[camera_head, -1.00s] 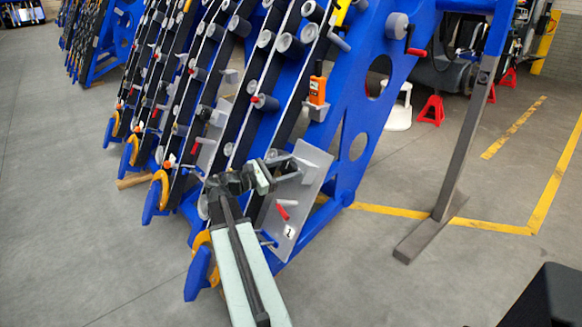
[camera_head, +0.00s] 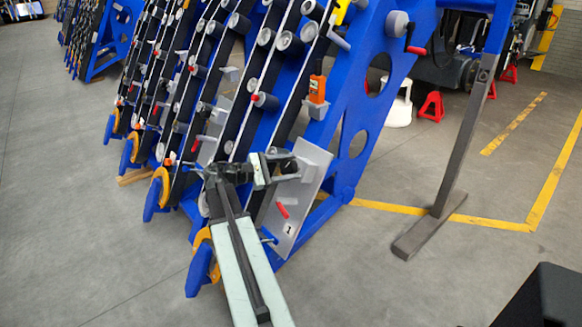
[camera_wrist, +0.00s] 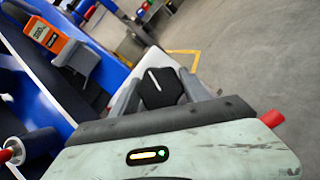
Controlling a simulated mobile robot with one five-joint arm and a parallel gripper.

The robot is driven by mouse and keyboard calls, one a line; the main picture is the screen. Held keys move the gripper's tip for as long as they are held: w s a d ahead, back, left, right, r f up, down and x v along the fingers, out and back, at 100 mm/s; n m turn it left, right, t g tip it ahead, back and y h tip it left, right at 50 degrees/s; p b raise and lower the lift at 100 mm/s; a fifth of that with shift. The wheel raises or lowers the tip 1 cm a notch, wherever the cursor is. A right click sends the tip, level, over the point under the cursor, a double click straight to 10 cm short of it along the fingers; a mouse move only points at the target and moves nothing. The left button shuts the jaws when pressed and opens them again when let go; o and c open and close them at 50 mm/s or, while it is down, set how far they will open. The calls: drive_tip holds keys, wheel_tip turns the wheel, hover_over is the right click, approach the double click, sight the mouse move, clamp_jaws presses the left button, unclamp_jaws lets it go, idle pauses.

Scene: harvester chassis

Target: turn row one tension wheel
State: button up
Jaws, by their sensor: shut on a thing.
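The row one tension wheel (camera_wrist: 163,80) is a black knob with a white line on its face. In the wrist view it sits between the grey fingers of my gripper (camera_wrist: 160,92), which are shut on it. In the head view my gripper (camera_head: 282,166) reaches the upper part of a grey plate (camera_head: 312,172) at the lower end of the nearest row. A label "1" (camera_head: 288,229) is on this plate. My gripper hides most of the wheel in the head view.
A red handle (camera_head: 282,210) sticks out of the plate below my gripper. An orange meter (camera_head: 317,89) stands in a grey holder above; it also shows in the wrist view (camera_wrist: 48,37). Blue frame beams (camera_head: 342,140) stand close by. Floor to the left is clear.

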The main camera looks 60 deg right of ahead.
drive_tip(key=shift+a, duration=0.2)
drive_tip(key=o, duration=1.4)
drive_tip(key=shift+c, duration=0.2)
drive_tip(key=shift+w+a+r, duration=0.1)
drive_tip(key=shift+w+a, duration=0.1)
drive_tip(key=shift+a, duration=0.05)
drive_tip(key=v, duration=0.7)
drive_tip(key=shift+p, duration=0.35)
drive_tip(key=shift+a, duration=0.15)
